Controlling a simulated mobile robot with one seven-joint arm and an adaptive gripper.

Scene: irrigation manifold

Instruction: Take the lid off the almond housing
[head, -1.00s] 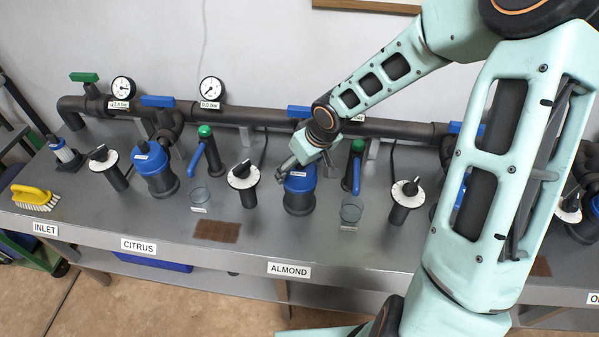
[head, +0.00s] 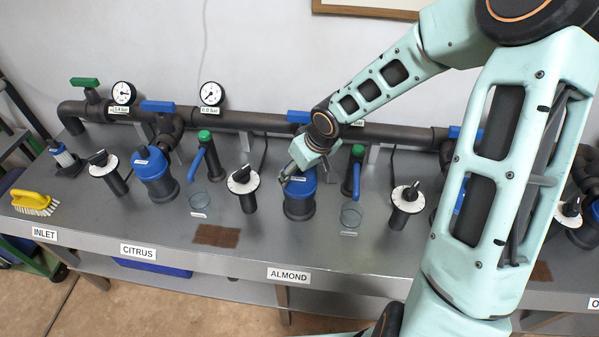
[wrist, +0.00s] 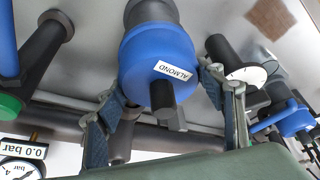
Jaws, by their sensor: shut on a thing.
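The almond housing (head: 299,209) is a dark cylinder on the bench above the ALMOND sign. Its blue lid (head: 306,187) sits on top, partly covered by my gripper (head: 290,178). In the wrist view the lid (wrist: 150,50) carries a white ALMOND label and a black stub in its middle. My gripper's fingers (wrist: 168,95) are on either side of the lid, shut on it. The lid still appears seated on the housing; any gap at its lower edge is hidden.
A green-capped valve with a blue lever (head: 355,172) and a clear cup (head: 351,215) stand close right. A white-topped dial post (head: 243,180) stands left. The black pipe (head: 400,133) runs behind. A gauge (wrist: 20,170) reads 0.0 bar.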

